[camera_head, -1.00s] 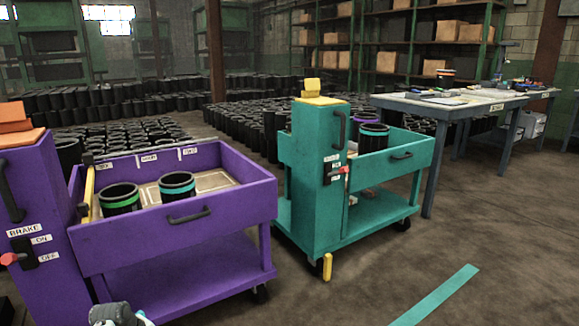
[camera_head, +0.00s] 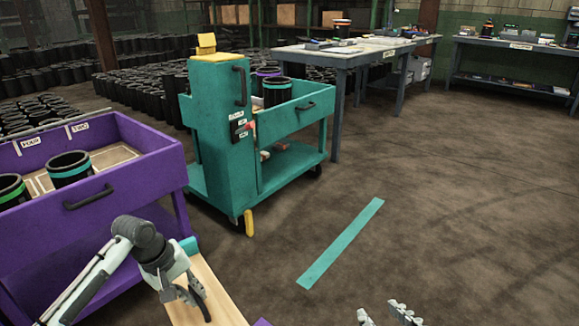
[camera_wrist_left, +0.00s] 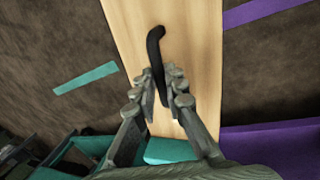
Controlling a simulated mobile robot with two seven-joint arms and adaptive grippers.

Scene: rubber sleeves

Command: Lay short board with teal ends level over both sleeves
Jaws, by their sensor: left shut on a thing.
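The light wooden board (camera_head: 205,290) with a teal end (camera_head: 189,246) is held by my left gripper (camera_head: 187,297), off the purple cart's front right corner. My left gripper is shut on the board's black handle; the wrist view shows the handle (camera_wrist_left: 155,50) between the fingers (camera_wrist_left: 158,88). The board's other end is out of frame. A green-banded sleeve (camera_head: 12,193) and a teal-banded sleeve (camera_head: 70,170) stand upright in the purple cart. A purple-banded sleeve (camera_head: 266,74) and another teal-banded sleeve (camera_head: 277,93) stand in the teal cart. My right gripper (camera_head: 384,315) shows only spread fingertips, empty, at the bottom edge.
The purple cart (camera_head: 120,200) is at left, the teal cart (camera_head: 222,140) beyond it. A teal floor strip (camera_head: 340,243) lies on open floor. A worktable (camera_head: 345,58) and a bench (camera_head: 515,48) stand behind. The floor at right is clear.

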